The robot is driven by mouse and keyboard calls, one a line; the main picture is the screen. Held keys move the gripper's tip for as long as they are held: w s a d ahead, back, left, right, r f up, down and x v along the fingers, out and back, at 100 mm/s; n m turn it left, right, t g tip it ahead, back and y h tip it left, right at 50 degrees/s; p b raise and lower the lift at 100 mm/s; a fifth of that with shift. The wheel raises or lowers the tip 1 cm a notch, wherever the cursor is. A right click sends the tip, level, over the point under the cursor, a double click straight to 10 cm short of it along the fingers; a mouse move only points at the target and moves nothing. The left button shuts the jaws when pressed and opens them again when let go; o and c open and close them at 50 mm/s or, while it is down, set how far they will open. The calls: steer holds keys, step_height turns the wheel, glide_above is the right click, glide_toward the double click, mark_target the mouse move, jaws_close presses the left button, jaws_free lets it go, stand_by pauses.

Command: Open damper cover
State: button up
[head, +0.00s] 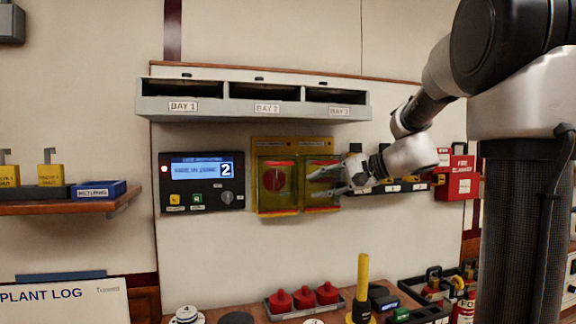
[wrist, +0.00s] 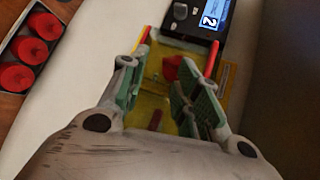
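A yellow panel (head: 296,144) on the wall carries two yellow-tinted covers side by side, both apparently closed. The left cover (head: 277,198) has a red round control behind it. The right cover (head: 314,205) is partly hidden by my gripper (head: 322,183). The labels are too small to tell which is the damper cover. My gripper is open and empty, its fingers pointing left in front of the right cover. In the wrist view its green-padded fingers (wrist: 155,82) stand apart over the yellow panel, with a red part (wrist: 171,68) beyond them. Contact with a cover cannot be told.
A display unit (head: 202,181) reading 2 is left of the panel. A grey bay shelf (head: 255,108) juts out above. Below, a bench holds a tray of red knobs (head: 303,299) and an upright yellow handle (head: 362,285). A red box (head: 457,178) hangs at right.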

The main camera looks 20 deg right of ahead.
steer(key=t+y, duration=0.2)
glide_toward(284, 164)
steer(key=w, duration=0.1)
steer(key=x, duration=0.8)
steer(key=shift+a, duration=0.4)
jaws_close()
